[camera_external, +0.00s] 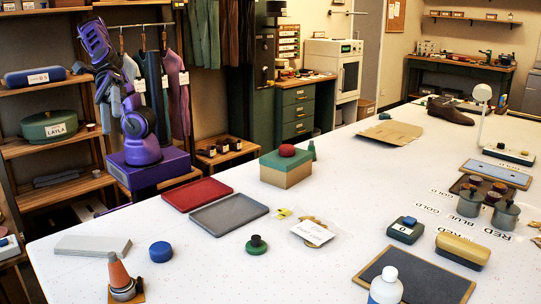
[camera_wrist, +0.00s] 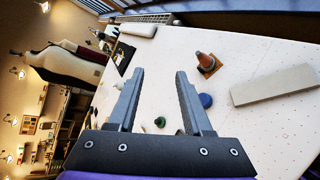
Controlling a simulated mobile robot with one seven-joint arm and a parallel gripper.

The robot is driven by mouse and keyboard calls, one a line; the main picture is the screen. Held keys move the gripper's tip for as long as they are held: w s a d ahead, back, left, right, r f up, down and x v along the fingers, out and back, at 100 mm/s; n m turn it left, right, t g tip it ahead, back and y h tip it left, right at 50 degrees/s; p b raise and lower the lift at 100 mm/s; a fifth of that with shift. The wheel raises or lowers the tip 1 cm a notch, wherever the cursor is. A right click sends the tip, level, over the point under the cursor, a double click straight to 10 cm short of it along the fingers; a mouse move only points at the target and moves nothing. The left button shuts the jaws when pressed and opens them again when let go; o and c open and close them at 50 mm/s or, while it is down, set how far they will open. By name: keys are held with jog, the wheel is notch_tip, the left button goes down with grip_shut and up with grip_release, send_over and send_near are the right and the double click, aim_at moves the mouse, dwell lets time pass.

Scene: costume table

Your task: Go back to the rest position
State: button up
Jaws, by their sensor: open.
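My gripper (camera_wrist: 159,72) is open in the wrist view. Its two grey fingers stand apart with nothing between their tips. In the camera outside, my purple arm (camera_external: 139,125) is folded above its purple base, beyond the far left edge of the white table (camera_external: 130,280). My gripper is small there and its jaws are hard to make out. It is clear of the table and of the things on it.
An orange cone (camera_external: 119,275), a blue disc (camera_external: 160,251) and a grey slab (camera_external: 93,245) lie on the table's near left part. A shelf (camera_external: 60,140) and hanging garments (camera_external: 165,90) stand close around my arm. Red and grey trays (camera_external: 229,212) lie nearby.

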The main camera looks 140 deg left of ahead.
jog(key=s+a+r+n+t+y+b, duration=0.1)
jog(key=s+a+n+y, duration=0.25)
jog(key=a+n, duration=0.9)
jog(key=s+a+r+n+t+y, duration=0.15)
jog(key=a+n+y, duration=0.35)
jog(key=a+n, duration=0.8)
jog(key=s+a+f+n+g, duration=0.3)
jog(key=s+f+n+g, duration=0.5)
jog(key=n, duration=1)
jog(key=s+d+f+n+g+h+b, duration=0.1)
jog(key=s+d+f+n+h, duration=0.2)
jog(key=s+f+n, duration=0.4)
jog(key=shift+s+f+n+h, duration=0.15)
jog(key=shift+s+n+h, duration=0.3)
jog(key=shift+s, duration=0.35)
